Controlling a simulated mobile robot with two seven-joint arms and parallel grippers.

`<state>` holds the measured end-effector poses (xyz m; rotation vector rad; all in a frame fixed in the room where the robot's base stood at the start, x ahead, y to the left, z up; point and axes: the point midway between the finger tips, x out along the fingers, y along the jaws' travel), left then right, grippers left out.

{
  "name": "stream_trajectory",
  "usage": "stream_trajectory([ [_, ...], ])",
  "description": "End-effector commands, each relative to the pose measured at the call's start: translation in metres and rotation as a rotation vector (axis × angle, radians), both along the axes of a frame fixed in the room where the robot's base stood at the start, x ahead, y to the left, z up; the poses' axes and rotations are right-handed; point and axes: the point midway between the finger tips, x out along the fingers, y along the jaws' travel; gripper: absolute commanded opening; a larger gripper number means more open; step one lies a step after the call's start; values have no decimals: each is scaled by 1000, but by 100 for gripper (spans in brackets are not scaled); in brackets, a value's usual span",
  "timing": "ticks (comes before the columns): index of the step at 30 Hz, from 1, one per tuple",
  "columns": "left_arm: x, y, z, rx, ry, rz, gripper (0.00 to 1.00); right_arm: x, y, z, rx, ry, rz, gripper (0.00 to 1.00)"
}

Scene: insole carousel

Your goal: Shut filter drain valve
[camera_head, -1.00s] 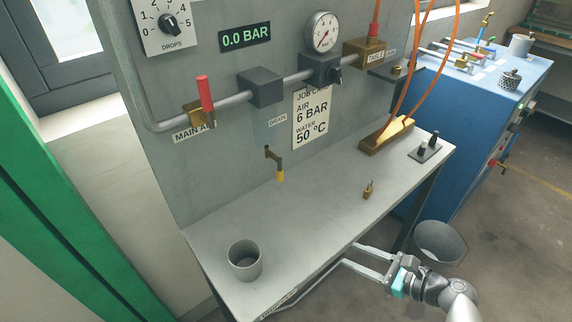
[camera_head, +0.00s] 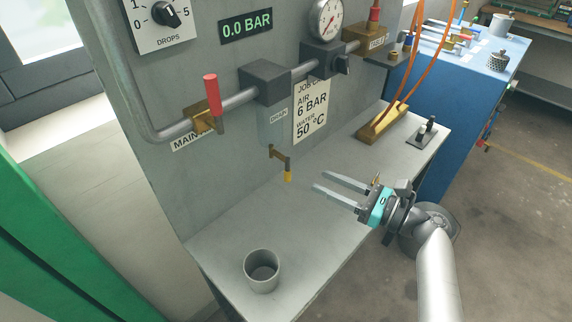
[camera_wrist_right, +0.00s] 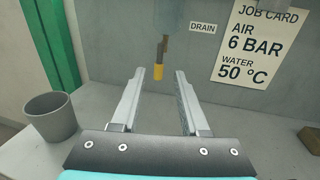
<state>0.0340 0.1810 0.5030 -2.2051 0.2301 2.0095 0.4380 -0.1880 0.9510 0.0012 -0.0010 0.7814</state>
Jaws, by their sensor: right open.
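The filter drain valve (camera_head: 281,160) is a small brass tap with a yellow tip, on the grey panel below the filter block (camera_head: 266,82). A DRAIN label (camera_wrist_right: 203,28) is to the right of the valve in the wrist view. There the valve's yellow-tipped lever (camera_wrist_right: 159,66) hangs down beyond the fingers, between their tips in the picture. My right gripper (camera_head: 320,182) is open and empty above the bench, pointing at the valve and apart from it. It also shows in the right wrist view (camera_wrist_right: 159,72). My left gripper is not in view.
A grey cup (camera_head: 262,272) stands at the bench's front left. A small brass fitting (camera_head: 376,180) is partly behind my right gripper. A brass block (camera_head: 388,124) and a small black device (camera_head: 428,132) lie farther right. The red-handled main air valve (camera_head: 212,96) is above left.

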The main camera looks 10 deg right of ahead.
Motion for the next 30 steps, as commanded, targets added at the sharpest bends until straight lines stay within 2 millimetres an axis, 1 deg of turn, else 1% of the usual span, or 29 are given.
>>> stream_trajectory([
  [1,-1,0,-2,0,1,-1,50,9,10,0,4,-3,2,44],
  [9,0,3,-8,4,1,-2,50,49,49,-1,2,-1,2,44],
  [15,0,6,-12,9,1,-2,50,68,68,-1,1,0,1,44],
  [19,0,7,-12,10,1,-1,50,73,73,-1,-1,2,0,44],
  [27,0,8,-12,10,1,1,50,74,74,-1,-1,1,0,44],
  [28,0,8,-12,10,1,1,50,74,74,-1,-1,1,0,43],
  [30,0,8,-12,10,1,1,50,74,74,-1,-1,1,0,35],
])
